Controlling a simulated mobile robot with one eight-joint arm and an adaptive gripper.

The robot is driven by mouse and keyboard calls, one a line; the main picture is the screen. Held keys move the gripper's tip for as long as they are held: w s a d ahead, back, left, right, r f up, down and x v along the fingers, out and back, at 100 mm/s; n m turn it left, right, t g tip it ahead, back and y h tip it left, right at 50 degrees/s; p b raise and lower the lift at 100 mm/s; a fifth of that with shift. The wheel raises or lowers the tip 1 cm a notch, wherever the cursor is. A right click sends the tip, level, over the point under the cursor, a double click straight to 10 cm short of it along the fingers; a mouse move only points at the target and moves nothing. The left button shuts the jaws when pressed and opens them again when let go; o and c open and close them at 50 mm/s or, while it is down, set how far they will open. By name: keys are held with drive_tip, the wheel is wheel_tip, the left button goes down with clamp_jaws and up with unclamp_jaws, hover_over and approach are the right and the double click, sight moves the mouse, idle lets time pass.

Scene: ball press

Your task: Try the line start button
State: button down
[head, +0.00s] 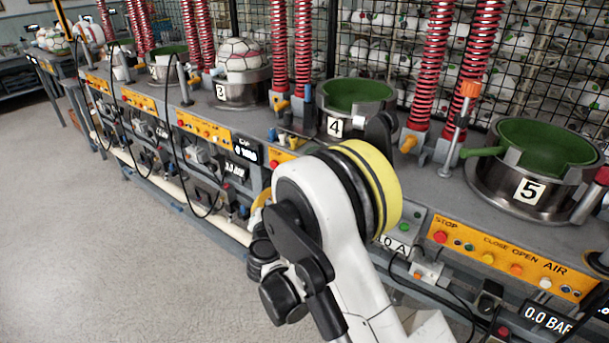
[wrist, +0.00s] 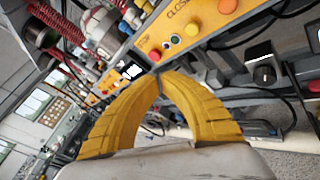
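No button with readable "line start" lettering shows. A small green button (head: 404,227) sits on a grey box beside station 5's orange panel (head: 510,258) in the head view. My gripper is mostly hidden behind my white arm in the head view; a bit of yellow shows left of the arm. In the wrist view, my gripper's (wrist: 160,74) yellow fingers meet at their tips, with nothing seen between them. Beyond the tips is an orange panel (wrist: 205,18) with a red button (wrist: 191,29), an orange button (wrist: 227,6) and a yellow button (wrist: 154,55).
Station 5 has a green-lined metal bowl (head: 545,148); station 4's bowl (head: 357,95) stands left of it. Red spring hoses (head: 432,65) rise between them. A ball (head: 240,55) sits at station 3. Black cables hang along the bench front. The floor (head: 110,240) at left is clear.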

drive_tip(key=shift+f, duration=0.3)
drive_tip(key=w+d, duration=0.5)
drive_tip(key=w, duration=0.2)
drive_tip(key=shift+d+p, duration=0.25)
drive_tip(key=shift+p, duration=0.2)
drive_tip(key=shift+w+d, duration=0.1)
idle(1.3)
drive_tip(key=shift+w+d, duration=0.15)
drive_tip(key=shift+w, duration=0.05)
